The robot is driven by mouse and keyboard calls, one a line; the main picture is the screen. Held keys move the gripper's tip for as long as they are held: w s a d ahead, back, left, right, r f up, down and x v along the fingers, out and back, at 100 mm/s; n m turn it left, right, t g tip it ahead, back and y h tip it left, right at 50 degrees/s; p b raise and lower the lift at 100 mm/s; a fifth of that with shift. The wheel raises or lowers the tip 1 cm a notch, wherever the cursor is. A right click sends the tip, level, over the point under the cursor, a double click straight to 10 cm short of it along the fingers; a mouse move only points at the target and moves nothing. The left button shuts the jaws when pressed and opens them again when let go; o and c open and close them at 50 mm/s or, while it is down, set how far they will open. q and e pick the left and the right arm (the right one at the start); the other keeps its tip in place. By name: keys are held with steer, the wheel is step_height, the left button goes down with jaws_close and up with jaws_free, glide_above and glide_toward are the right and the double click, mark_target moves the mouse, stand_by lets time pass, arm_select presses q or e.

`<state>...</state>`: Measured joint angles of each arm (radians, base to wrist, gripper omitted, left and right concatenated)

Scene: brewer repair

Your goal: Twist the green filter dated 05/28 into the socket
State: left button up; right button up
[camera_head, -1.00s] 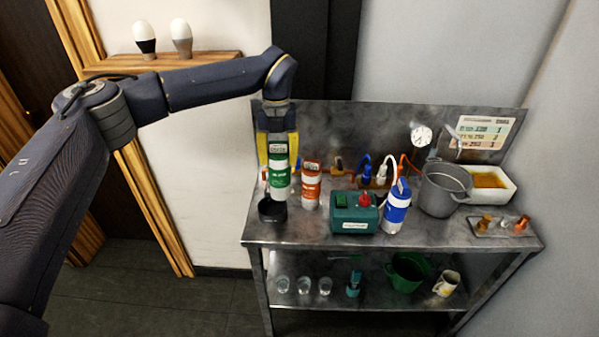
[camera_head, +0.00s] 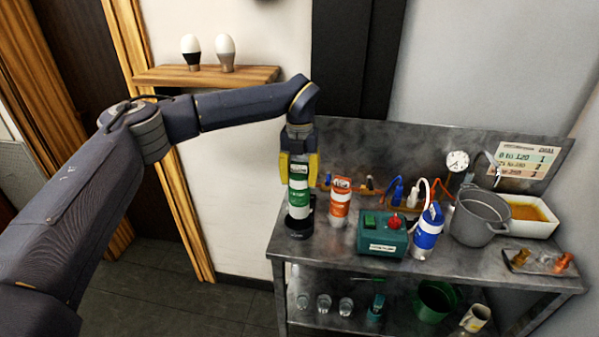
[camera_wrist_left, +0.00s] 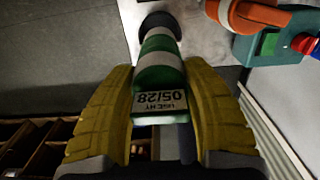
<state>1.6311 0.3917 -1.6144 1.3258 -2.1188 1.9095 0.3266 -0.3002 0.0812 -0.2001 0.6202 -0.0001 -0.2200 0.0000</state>
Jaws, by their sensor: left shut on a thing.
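The green and white filter (camera_head: 299,198) stands upright at the left end of the metal bench. In the left wrist view its label on the filter (camera_wrist_left: 160,75) reads 05/28. My left gripper (camera_head: 298,165) is shut on its upper part from above, with a yellow finger on each side; the fingers also show in the left wrist view (camera_wrist_left: 163,105). The black round socket (camera_head: 299,225) is directly below the filter. The filter's lower end meets or overlaps the socket in view; how deep it sits, I cannot tell. My right gripper is not in view.
An orange and white filter (camera_head: 340,203) stands close on the right. Beyond it are a green box with a red knob (camera_head: 383,236), a blue and white filter (camera_head: 428,232), a grey pot (camera_head: 480,217) and a white tray (camera_head: 530,232). Glasses stand on the lower shelf (camera_head: 335,320).

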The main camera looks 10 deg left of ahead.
mark_target(300, 192)
arm_select(q)
steer(key=shift+f, duration=3.05)
steer(key=n, duration=0.4)
steer(key=shift+n, duration=0.4)
steer(key=n, duration=0.8)
steer(key=shift+a+n, duration=0.1)
steer(key=shift+n, duration=0.2)
steer(key=n, duration=0.5)
